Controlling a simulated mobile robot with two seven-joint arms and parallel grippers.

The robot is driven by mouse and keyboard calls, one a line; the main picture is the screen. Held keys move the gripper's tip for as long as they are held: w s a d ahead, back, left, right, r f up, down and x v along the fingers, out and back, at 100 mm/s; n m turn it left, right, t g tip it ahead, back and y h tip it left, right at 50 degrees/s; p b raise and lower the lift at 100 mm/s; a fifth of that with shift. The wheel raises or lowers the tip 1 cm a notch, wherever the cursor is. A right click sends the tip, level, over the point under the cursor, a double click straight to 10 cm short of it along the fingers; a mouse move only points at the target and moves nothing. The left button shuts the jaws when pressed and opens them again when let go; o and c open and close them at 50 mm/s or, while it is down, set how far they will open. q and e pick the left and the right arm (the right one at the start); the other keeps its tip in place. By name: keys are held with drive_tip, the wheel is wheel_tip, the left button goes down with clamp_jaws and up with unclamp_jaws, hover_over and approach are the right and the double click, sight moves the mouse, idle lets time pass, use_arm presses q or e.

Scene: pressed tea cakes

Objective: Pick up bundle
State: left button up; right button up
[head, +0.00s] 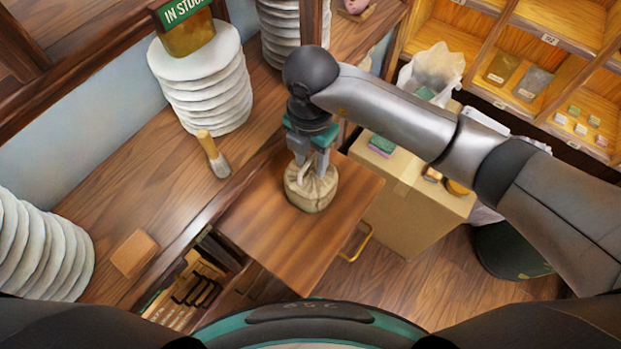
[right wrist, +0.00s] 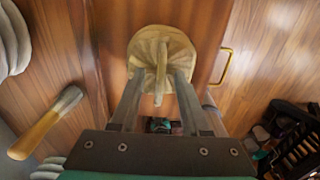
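The bundle (head: 311,190) is a round tan cloth wrap gathered into a twisted knot on top. It rests on a wooden board at the middle of the head view, and it also shows at the top of the right wrist view (right wrist: 160,45). My right gripper (head: 312,162) points down over the bundle from above. Its two fingers (right wrist: 161,80) stand apart, one on each side of the knot, with gaps visible between them and the knot. Whether the tips touch the cloth lower down is hard to tell. My left gripper is not in view.
A cardboard box (head: 410,205) stands right of the board, near a brass handle (head: 357,243). Shelves (head: 530,60) fill the upper right. The board around the bundle is clear.

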clamp_jaws()
drive_tip(key=shift+r, duration=0.1)
idle(1.2)
